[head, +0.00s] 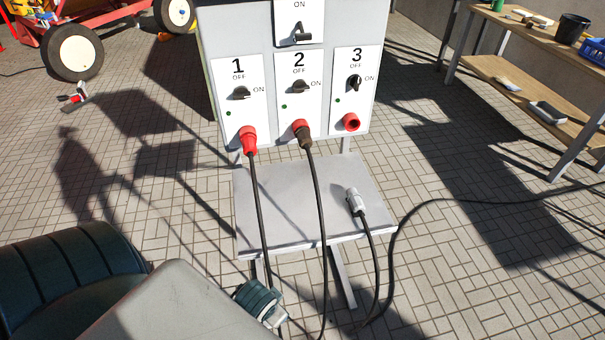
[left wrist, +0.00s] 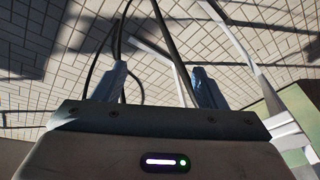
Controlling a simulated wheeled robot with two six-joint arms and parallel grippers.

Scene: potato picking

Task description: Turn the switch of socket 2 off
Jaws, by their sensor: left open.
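The switch of socket 2 (head: 300,87) is a dark knob on the white panel of a grey power box (head: 231,38). Its handle lies about level, towards ON; OFF is printed above it. My left gripper (head: 272,314) is low at the bottom of the head view, in front of the stand and well below the switch. In the left wrist view its two fingers (left wrist: 158,82) are apart with nothing held between them. My right gripper is not in view.
Socket 1's switch (head: 241,93) is level; socket 3's switch (head: 354,82) is upright. A red plug (head: 248,138) fills socket 1; socket 3 (head: 351,122) is empty. A loose grey plug (head: 355,200) lies on the shelf (head: 280,215). Black cables hang near my left gripper.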

